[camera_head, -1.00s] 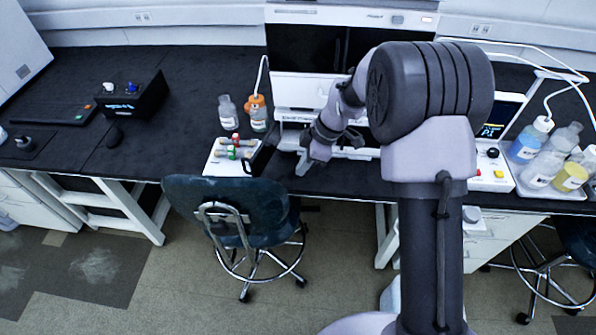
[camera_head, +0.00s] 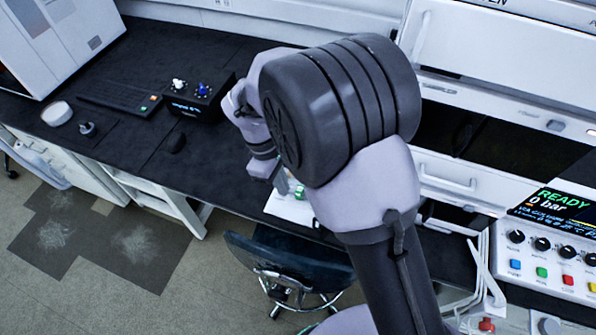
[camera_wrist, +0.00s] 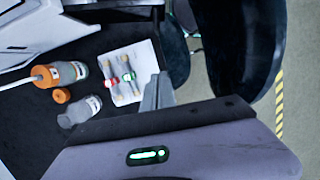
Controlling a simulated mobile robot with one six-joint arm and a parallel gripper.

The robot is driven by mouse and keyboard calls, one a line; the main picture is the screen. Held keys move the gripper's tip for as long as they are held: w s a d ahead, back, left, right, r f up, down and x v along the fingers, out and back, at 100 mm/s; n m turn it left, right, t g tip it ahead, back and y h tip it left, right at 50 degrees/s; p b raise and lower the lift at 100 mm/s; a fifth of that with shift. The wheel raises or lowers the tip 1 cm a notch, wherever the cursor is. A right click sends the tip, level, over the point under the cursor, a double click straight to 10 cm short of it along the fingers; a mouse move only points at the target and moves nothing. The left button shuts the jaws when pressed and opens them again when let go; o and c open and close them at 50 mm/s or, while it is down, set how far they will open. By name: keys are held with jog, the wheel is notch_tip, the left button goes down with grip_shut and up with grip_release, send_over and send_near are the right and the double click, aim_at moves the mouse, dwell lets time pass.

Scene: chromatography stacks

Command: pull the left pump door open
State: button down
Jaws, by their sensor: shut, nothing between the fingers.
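The white instrument stack fills the right of the head view. A white front panel with a bar handle (camera_head: 447,178) shows there, left of the control panel, and looks closed. I cannot tell for certain whether it is the left pump door. My gripper (camera_wrist: 158,92) is shut and empty in the wrist view, beside a white tray of vials (camera_wrist: 148,62) on the black bench. In the head view my gripper (camera_head: 278,180) is partly hidden by my arm, left of the handle and apart from it. My arm also hides part of the stack.
Two bottles (camera_wrist: 67,73) and an orange cap (camera_wrist: 61,95) stand or lie near the tray. A dark chair (camera_head: 285,262) is at the bench front. A control panel (camera_head: 550,245) reads "READY 0 bar". A black knobbed box (camera_head: 198,98) and keyboard (camera_head: 112,98) sit at left.

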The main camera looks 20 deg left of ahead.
jog(key=s+d+f+b, duration=0.2)
jog(key=d+f+b, duration=0.3)
jog(key=f, duration=0.4)
jog(key=shift+d+f, duration=0.25)
jog(key=shift+d, duration=0.55)
